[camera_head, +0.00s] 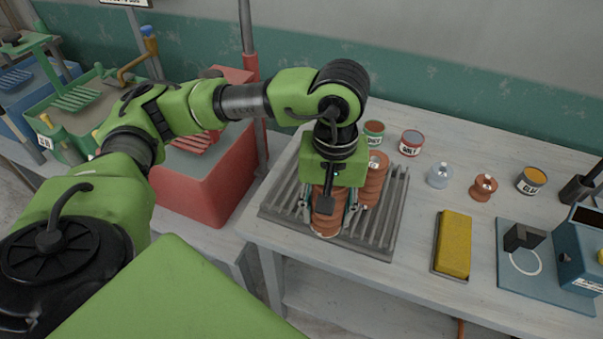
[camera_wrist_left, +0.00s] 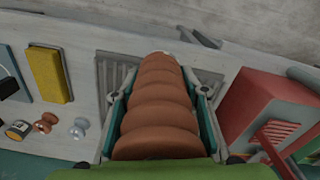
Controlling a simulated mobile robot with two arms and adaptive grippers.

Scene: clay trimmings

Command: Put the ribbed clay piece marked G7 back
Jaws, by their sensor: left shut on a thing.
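My left gripper (camera_head: 326,212) points down over the grey ribbed tray (camera_head: 382,236) and is shut on a ribbed terracotta clay piece (camera_head: 325,228). In the left wrist view the clay piece (camera_wrist_left: 158,105) lies lengthwise between the two fingers. I cannot read any G7 mark on it. Whether it touches the tray or hangs just above it I cannot tell. A second ribbed clay piece (camera_head: 373,182) stands on the tray, right of and behind the gripper. My right gripper is not in view.
Green-labelled and red-labelled cans (camera_head: 411,143) stand behind the tray. Right of it are small spools (camera_head: 439,176), a glue can (camera_head: 531,181), a yellow block (camera_head: 454,243) and a blue mat (camera_head: 520,283). A red bin (camera_head: 205,185) stands left of the table.

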